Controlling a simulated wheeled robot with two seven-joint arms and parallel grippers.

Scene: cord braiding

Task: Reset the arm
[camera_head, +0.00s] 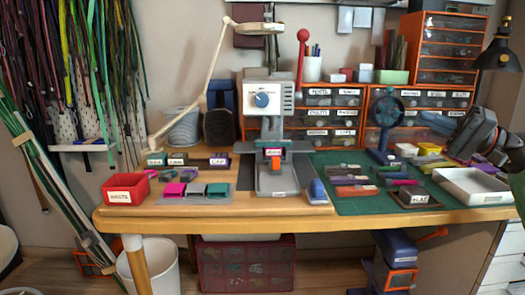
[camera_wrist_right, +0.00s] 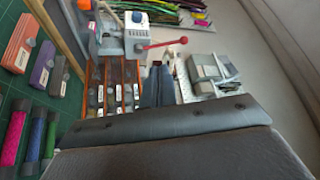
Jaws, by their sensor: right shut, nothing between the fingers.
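My right gripper (camera_head: 462,140) is at the right side, above the back right of the workbench and in front of the drawer units. It is dark grey and shut, with nothing held. In the right wrist view its dark body fills the lower part, and its closed fingers (camera_wrist_right: 158,85) show near the middle. It looks apart from the things on the bench, though its exact height is hard to tell. My left gripper is not in the head view.
The workbench (camera_head: 200,221) carries a red waste bin (camera_head: 125,188), a grey braiding machine (camera_head: 265,110), a green mat (camera_head: 350,207) with several coloured pieces, and a white tray (camera_head: 475,188). Orange drawers (camera_head: 335,98) stand behind. A black lamp (camera_head: 497,55) hangs at the upper right.

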